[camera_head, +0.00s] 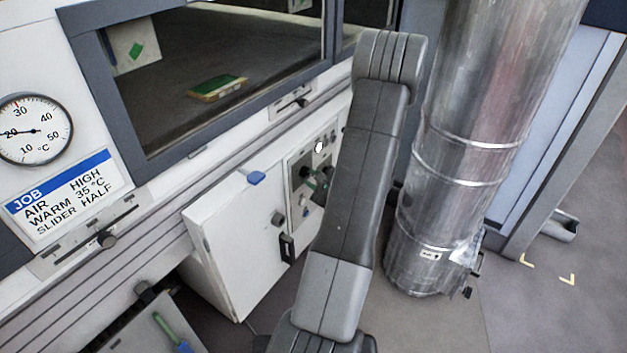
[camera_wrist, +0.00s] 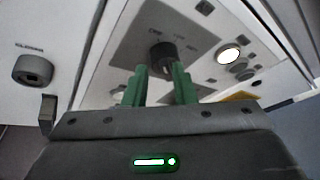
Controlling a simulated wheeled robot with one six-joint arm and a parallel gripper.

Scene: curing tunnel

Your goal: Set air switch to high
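A black rotary knob (camera_wrist: 163,55) sits on a grey control panel (camera_wrist: 130,52) in the wrist view, with small labels around it too blurred to read; it appears to be the air switch. My gripper (camera_wrist: 159,68) has two green fingers set apart, with their tips at either side of the knob's near end. I cannot tell whether they touch it. In the head view my gripper (camera_head: 318,181) is at the panel (camera_head: 297,161), partly hidden behind my grey arm. The way the knob points is not clear.
A job card (camera_head: 65,197) reads air high, warm 35 °C, slider half. A dial gauge (camera_head: 33,130) hangs above it. A lit white lamp (camera_wrist: 229,53) is right of the knob. A white cabinet door (camera_head: 240,245) is left of the panel; a metal duct (camera_head: 462,150) stands right.

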